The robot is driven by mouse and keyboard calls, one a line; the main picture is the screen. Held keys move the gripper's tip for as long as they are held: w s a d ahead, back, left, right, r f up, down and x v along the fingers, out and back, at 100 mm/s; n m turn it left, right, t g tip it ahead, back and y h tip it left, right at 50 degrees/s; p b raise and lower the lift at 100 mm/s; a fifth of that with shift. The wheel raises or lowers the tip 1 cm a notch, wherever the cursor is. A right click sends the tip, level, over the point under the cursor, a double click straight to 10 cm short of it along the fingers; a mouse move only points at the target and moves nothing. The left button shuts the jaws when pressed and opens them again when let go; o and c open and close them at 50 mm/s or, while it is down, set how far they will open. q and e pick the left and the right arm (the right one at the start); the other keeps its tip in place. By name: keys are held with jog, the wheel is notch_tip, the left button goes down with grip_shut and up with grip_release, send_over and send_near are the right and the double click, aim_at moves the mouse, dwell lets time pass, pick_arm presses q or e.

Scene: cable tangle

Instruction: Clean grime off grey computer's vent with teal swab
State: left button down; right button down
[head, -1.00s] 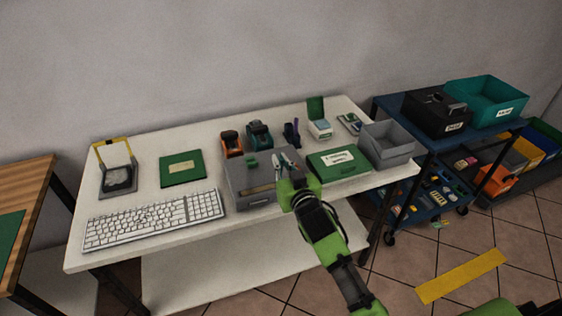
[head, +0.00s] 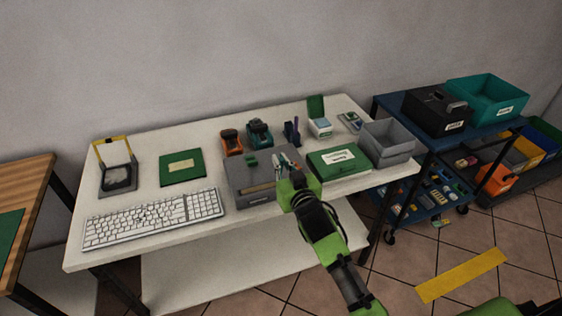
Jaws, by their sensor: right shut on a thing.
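The grey computer (head: 235,181) is a low grey box near the table's front edge. A brownish strip (head: 260,188), seemingly its vent with grime, shows on its top near the front. A small dark green block (head: 251,161) sits towards its back. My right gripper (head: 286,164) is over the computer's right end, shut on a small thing. That thing is too small and too covered by the fingers to make out clearly; it may be the teal swab. Whether it touches the computer I cannot tell. My left gripper is out of view.
A white keyboard (head: 150,220) lies to the left, a green box (head: 338,161) and a grey bin (head: 389,143) to the right. Orange (head: 231,142) and teal (head: 258,134) holders stand behind the computer. A blue cart (head: 420,140) stands right of the table.

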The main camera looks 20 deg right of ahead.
jog(key=shift+f, duration=0.3)
jog(key=shift+a, duration=0.15)
jog(key=shift+a, duration=0.6)
jog(key=shift+a, duration=0.7)
jog(key=shift+a, duration=0.15)
jog(key=shift+a, duration=0.6)
jog(key=shift+s, duration=0.1)
